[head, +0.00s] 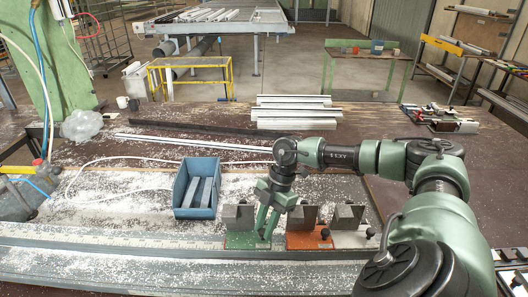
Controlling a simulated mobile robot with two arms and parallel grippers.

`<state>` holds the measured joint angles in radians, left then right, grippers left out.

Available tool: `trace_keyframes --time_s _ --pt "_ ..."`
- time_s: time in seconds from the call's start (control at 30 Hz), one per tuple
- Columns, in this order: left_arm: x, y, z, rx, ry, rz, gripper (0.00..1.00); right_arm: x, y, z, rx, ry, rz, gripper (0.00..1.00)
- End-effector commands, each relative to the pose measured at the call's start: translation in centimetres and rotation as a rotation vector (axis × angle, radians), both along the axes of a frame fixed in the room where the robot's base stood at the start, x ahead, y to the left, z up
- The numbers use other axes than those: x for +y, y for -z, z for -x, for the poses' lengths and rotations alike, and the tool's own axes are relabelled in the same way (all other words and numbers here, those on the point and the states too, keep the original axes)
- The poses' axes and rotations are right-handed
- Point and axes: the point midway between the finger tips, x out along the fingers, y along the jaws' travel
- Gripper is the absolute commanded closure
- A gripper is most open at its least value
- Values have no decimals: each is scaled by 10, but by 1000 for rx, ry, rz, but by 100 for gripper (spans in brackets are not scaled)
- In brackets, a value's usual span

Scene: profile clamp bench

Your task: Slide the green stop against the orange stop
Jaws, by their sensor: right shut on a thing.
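The green stop (240,240) sits on the rail at the bench's front, with a grey block standing on it. My right gripper (266,234) reaches down at its right side and is shut on it; the fingers hide part of that side. The orange stop (305,241), also with a grey block, sits to the right on the same rail. A narrow gap shows between the green and orange bases. My left gripper is not in view.
A light grey stop (352,239) sits just right of the orange one. A blue bin (196,212) with grey bars stands behind the rail at left. The rail (120,238) is free to the left. Metal profiles (295,110) lie at the back.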

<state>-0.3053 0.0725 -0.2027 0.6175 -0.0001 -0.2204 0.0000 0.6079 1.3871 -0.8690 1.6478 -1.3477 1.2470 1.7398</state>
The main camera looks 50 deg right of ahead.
Motion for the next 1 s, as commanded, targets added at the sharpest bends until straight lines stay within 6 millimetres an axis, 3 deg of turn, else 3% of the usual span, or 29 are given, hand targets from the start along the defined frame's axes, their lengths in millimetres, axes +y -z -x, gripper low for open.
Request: trace_keyframes --time_s 0.03,0.07,0.1,0.47,0.8,1.0 --pt "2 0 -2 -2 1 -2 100 0 -1 -1 -4 1 -1 100" --pt "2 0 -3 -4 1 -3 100 0 -1 -1 -4 1 -1 74" --pt "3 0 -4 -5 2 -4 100 1 0 -1 -4 1 -2 68" --pt "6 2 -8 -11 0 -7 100 -1 -3 -2 -4 1 -1 68" --pt "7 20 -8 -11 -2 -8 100 -22 -51 -1 -6 1 -1 68" --pt "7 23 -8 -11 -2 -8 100 -29 -70 0 -4 2 -1 68"
